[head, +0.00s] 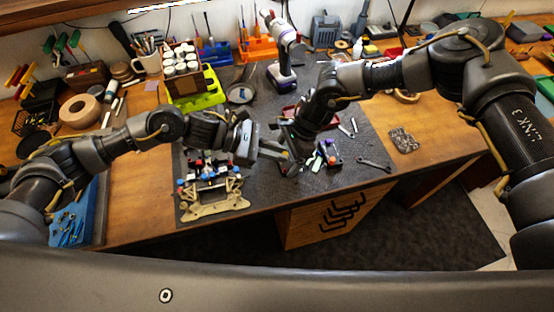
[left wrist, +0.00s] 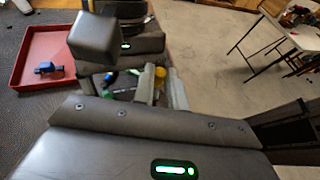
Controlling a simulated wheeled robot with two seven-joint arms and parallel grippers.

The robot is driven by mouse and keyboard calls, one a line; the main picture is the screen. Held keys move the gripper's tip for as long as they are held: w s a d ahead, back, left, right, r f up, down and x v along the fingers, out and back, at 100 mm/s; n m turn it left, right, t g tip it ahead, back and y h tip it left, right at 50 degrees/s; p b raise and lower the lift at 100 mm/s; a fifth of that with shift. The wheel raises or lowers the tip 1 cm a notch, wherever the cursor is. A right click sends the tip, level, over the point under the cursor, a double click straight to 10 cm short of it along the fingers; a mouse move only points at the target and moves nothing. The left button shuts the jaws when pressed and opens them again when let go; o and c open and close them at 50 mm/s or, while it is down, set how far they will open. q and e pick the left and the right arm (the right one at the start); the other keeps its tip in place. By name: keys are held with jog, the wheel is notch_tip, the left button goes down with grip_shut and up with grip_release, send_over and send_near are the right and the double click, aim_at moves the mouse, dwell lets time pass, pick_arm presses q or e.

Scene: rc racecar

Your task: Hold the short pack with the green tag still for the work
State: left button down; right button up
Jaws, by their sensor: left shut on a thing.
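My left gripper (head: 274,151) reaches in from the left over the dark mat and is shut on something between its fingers. In the left wrist view its fingers (left wrist: 160,88) lie close together, with a small green patch (left wrist: 111,80) beside them. That patch may be the green tag; the short pack itself is mostly hidden by the grippers. My right gripper (head: 291,158) comes down from the right and meets the left one at the same spot. It also shows in the left wrist view (left wrist: 125,45), and its fingers are too hidden to tell open from shut.
A tan racecar chassis (head: 212,208) lies left of the grippers on the mat. A dark holder with coloured parts (head: 330,153) stands close on the right, near a wrench (head: 374,165). A red tray (left wrist: 28,78) lies behind the grippers.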

pick_arm(q)
jog(key=shift+r, duration=1.7)
pick_arm(e)
jog(key=o, duration=0.9)
jog(key=shift+r, duration=0.15)
jog(key=v, duration=1.1)
jog(key=shift+d+r, duration=0.2)
jog(key=shift+r, duration=0.15)
